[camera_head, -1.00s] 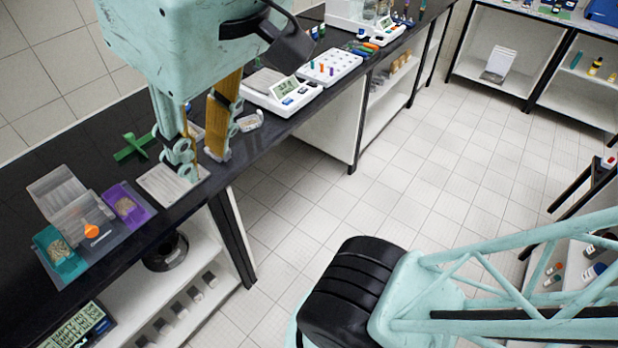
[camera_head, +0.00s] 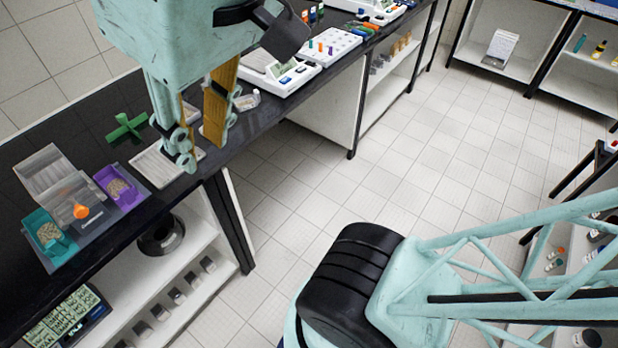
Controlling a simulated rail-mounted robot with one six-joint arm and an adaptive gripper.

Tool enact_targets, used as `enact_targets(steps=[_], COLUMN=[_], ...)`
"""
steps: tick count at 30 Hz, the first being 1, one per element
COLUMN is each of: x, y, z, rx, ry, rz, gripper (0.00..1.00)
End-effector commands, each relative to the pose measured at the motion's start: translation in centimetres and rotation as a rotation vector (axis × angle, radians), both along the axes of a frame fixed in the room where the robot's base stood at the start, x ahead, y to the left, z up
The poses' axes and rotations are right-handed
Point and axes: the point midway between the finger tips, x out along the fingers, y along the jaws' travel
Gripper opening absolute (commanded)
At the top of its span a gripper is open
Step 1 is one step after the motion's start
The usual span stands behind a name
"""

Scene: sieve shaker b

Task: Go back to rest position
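My gripper (camera_head: 203,150) hangs at the upper left of the head view, over the front edge of the black bench (camera_head: 92,122). Its two fingers stand apart with a gap between them, and nothing shows in the gap. A white ribbed tray (camera_head: 150,166) lies on the bench just left of the near finger, which partly covers it. I cannot tell the exact height of the fingertips over the bench.
A green cross-shaped piece (camera_head: 127,128), a purple bin (camera_head: 119,186), a teal bin (camera_head: 49,238) and a clear box (camera_head: 45,172) sit on the bench. Behind the gripper stand a white scale (camera_head: 290,78) and a white rack (camera_head: 328,46). The tiled floor (camera_head: 275,200) is open.

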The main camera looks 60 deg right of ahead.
Motion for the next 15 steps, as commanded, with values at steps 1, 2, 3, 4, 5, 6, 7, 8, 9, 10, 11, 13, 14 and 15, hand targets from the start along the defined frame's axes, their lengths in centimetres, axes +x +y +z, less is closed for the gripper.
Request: enact_targets(steps=[1, 2, 3, 4, 5, 6, 7, 8, 9, 10, 11, 13, 14, 15], x=[-0.6, -0.6, -0.6, -0.6, -0.6, -0.6, -0.6, -0.6, -0.6, -0.6, -0.6, -0.7, -0.7, -0.7], y=[0.0, 0.0, 0.0, 0.0, 0.0, 0.0, 0.0, 0.0, 0.0, 0.0, 0.0, 0.0, 0.0, 0.0], z=[-2.1, -2.4, -2.9, -3.2, -3.4, -3.7, -3.9, -4.1, -4.3, -4.5, -4.6, -4.7, -4.8, -4.8], rx=[0.008, 0.008, 0.008, 0.008, 0.008, 0.008, 0.008, 0.009, 0.009, 0.009, 0.009, 0.009, 0.009, 0.009], ry=[0.019, 0.019, 0.019, 0.019, 0.019, 0.019, 0.019, 0.019, 0.019, 0.019, 0.019, 0.019, 0.019, 0.019], rz=[-0.013, -0.013, -0.013, -0.013, -0.014, -0.014, -0.014, -0.014, -0.014, -0.014, -0.014, -0.014, -0.014, -0.014], gripper=[0.24, 0.24, 0.24, 0.24, 0.24, 0.24, 0.24, 0.24, 0.24, 0.24, 0.24, 0.24, 0.24, 0.24])
